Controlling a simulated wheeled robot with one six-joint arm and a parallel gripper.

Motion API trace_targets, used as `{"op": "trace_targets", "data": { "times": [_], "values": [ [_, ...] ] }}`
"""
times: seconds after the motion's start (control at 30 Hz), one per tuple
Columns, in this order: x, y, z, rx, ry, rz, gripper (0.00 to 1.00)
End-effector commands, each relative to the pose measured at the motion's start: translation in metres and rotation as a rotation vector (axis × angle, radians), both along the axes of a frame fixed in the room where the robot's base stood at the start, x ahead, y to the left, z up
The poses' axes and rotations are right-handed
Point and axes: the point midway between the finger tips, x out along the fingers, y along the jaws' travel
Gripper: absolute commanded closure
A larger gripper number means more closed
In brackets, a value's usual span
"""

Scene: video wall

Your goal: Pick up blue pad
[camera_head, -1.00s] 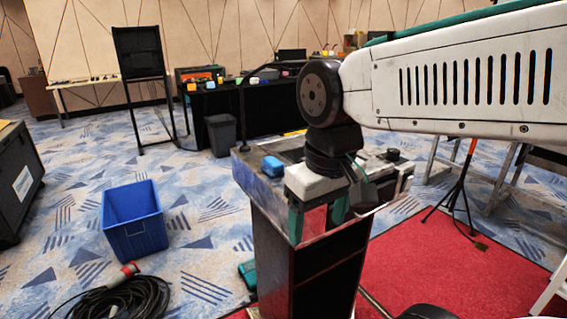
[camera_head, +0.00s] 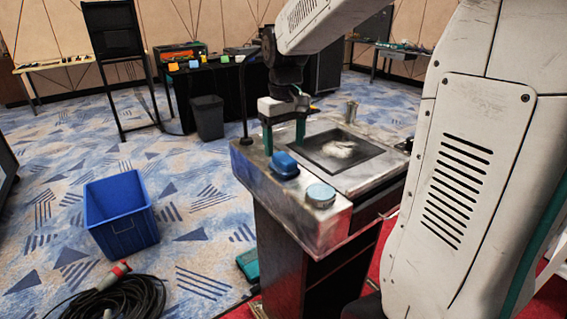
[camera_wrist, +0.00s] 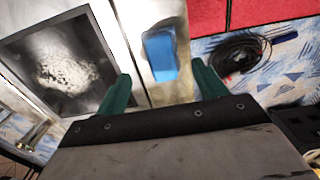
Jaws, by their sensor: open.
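The blue pad (camera_head: 285,165) lies on the left rim of the metal-topped stand (camera_head: 255,185). In the wrist view the blue pad (camera_wrist: 160,54) lies ahead of my gripper (camera_wrist: 165,82), roughly between the lines of its two green fingers. My gripper (camera_head: 285,150) is above the far left part of the stand, just behind the pad in the head view. The fingers are spread apart with nothing between them. I cannot tell the height of the fingertips above the surface.
A round pale blue-topped tin (camera_head: 320,196) stands on the rim near the pad. A dark recessed panel (camera_head: 345,150) with a whitish patch fills the stand's middle. A metal cup (camera_head: 351,111) stands at the back. A blue bin (camera_head: 121,213) and coiled cable (camera_head: 125,300) are on the floor.

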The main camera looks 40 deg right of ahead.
Motion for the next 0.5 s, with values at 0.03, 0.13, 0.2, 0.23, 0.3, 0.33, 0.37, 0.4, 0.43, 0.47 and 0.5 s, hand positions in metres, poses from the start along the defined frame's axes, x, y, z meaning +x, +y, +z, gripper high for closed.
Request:
{"op": "trace_targets", "data": {
  "times": [0.03,0.13,0.2,0.23,0.3,0.33,0.37,0.4,0.43,0.47,0.5],
  "values": [
    [-0.001,0.002,-0.008,0.001,0.003,0.002,0.29],
    [-0.002,0.004,-0.024,0.001,0.005,0.002,0.29],
    [-0.002,0.004,-0.034,0.001,0.003,0.001,0.29],
    [-0.002,0.003,-0.037,0.001,0.004,0.001,0.29],
    [-0.002,0.003,-0.044,0.001,0.002,0.0,0.29],
    [-0.002,0.003,-0.046,0.001,0.002,0.0,0.29],
    [-0.002,0.003,-0.047,0.001,0.002,0.0,0.29],
    [-0.002,0.002,-0.048,0.0,0.001,-0.001,0.29],
    [-0.002,0.002,-0.048,0.0,0.001,-0.001,0.29],
    [-0.002,0.002,-0.048,0.0,0.001,-0.001,0.29],
    [-0.002,0.002,-0.048,0.0,0.001,-0.002,0.29]
  ]
}}
